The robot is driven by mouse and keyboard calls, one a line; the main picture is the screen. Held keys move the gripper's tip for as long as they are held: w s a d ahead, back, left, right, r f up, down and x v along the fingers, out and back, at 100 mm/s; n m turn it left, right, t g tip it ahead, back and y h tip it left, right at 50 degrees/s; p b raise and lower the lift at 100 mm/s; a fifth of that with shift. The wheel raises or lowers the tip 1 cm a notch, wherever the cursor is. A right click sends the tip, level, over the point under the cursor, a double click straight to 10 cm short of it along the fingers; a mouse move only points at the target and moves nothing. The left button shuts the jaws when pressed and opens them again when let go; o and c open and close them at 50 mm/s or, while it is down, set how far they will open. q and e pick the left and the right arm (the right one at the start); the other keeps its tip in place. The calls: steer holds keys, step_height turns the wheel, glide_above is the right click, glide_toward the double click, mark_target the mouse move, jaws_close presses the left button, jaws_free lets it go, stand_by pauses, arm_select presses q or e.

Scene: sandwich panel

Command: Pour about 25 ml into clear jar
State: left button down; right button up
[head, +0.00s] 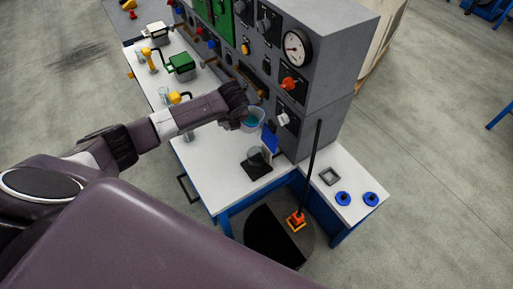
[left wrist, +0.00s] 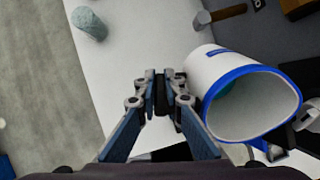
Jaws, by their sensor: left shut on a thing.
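My left gripper (head: 236,98) is shut on a white jug with a blue rim (left wrist: 206,75), seemingly at its handle. In the head view the jug (head: 261,113) is held above the bench near the panel, with teal liquid showing inside. In the left wrist view its wide mouth faces the lower right; the left gripper's fingers (left wrist: 163,93) are close together beside it. The clear jar (head: 252,155) stands on a black pad (head: 256,170), below and slightly in front of the jug. No stream between them can be seen. The right gripper is not in view.
A blue upright piece (head: 270,139) stands right behind the jar. The grey control panel (head: 318,95) rises close behind. Another clear vessel (head: 189,134) stands on the white bench at left; a cylinder shows in the left wrist view (left wrist: 89,24). Bench space left of the pad is clear.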

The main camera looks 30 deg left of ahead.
arm_select(q)
steer(key=shift+s+d+r, duration=0.15)
steer(key=shift+d+r, duration=0.05)
steer(key=shift+r, duration=0.3)
steer(key=shift+s+d+r+t+y, duration=0.25)
steer(key=shift+d+t+y, duration=0.05)
steer(key=shift+t+y, duration=0.4)
steer(key=shift+s+d+r+t+y, duration=0.15)
steer(key=shift+s+r+t+y, duration=0.05)
steer(key=shift+r+t+y, duration=0.45)
steer(key=shift+f+t+y, duration=0.4)
steer(key=shift+t+y, duration=0.45)
steer(key=t+y+b, duration=0.1)
steer(key=b, duration=0.2)
steer(key=f+t+y+b, duration=0.1)
steer(key=b, duration=0.2)
steer(key=shift+f+t+y+b, duration=0.1)
steer(key=shift+t+y+b, duration=0.2)
steer(key=shift+t+b, duration=0.15)
